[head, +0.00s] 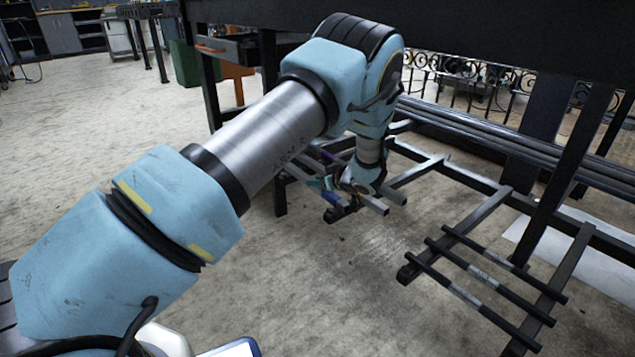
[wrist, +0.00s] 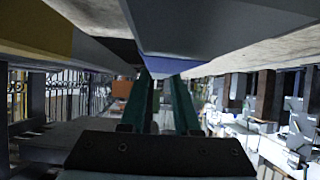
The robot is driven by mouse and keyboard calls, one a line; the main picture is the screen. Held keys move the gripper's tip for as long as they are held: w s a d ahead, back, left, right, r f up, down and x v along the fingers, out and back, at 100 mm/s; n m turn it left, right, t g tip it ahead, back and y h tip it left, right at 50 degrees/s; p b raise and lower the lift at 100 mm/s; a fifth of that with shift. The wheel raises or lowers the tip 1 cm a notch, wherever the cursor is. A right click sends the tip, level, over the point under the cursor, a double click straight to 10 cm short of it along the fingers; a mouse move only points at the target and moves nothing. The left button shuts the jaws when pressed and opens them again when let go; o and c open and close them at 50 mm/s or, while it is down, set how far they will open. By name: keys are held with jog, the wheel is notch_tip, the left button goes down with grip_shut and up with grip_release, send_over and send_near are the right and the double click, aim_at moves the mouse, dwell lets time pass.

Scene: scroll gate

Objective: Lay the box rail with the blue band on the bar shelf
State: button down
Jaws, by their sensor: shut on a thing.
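My gripper (head: 350,188) is low beside the rack under the dark table, partly hidden by my own wrist in the head view. In the wrist view its two green fingers (wrist: 168,105) are shut on the box rail with the blue band (wrist: 172,65). The rail's grey body (wrist: 215,28) fills the top of that view. In the head view the blue band (head: 329,196) shows just left of the gripper. The bar shelf (head: 418,172) has dark arms sticking out low above the floor. Whether the rail touches an arm cannot be told.
A rail with a yellow band (wrist: 38,28) lies close on the left in the wrist view. Several dark bars with grey bands (head: 480,275) lie across the rack arms at right. Long pipes (head: 500,145) run behind. A table leg (head: 272,120) stands left of the gripper. The front floor is clear.

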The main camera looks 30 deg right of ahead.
jog(key=c, duration=0.6)
grip_release()
